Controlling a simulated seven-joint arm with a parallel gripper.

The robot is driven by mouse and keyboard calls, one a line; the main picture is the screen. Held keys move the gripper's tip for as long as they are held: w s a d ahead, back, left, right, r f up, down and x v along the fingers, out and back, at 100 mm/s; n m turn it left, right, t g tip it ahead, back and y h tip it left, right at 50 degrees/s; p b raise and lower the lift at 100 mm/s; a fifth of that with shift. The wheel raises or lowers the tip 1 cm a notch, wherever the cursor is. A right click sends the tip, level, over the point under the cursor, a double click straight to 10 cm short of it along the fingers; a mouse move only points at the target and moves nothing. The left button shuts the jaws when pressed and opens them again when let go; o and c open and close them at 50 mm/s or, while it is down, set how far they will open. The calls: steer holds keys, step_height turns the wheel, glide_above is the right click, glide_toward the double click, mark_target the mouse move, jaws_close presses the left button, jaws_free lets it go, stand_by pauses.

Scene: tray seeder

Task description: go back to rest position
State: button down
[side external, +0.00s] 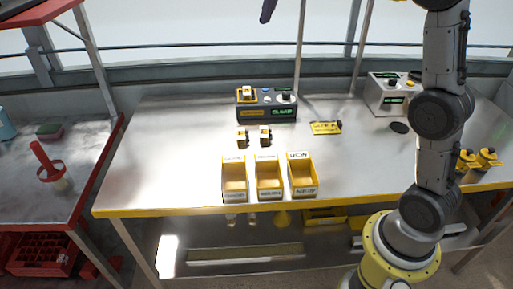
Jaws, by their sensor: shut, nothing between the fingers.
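Only the dark tip of my gripper (268,11) shows, at the top edge of the side external view. It is shut and empty, pointing down, high above the bench and clear of everything on it. The rest of the gripper is cut off by the frame. My arm rises at the right side of the view and leaves through the top edge.
Three yellow bins (234,197) line the front of the metal bench (160,150). Behind them are two small yellow-and-black pieces (242,138), a dark control box (267,116) and a yellow card (325,128). A grey box (385,100) stands at right. The bench's left part is clear.

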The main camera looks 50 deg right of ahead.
steer(key=s+a+n+t, duration=0.1)
steer(key=s+a, duration=0.3)
steer(key=s, duration=0.6)
steer(key=s+a, duration=0.4)
steer(key=s, duration=0.5)
steer(key=s+a+f, duration=0.1)
steer(key=s+f, duration=1.1)
steer(key=f, duration=0.3)
steer(key=shift+s+a+f+y, duration=0.15)
steer(key=shift+s+a+y, duration=0.15)
steer(key=shift+a+y, duration=0.1)
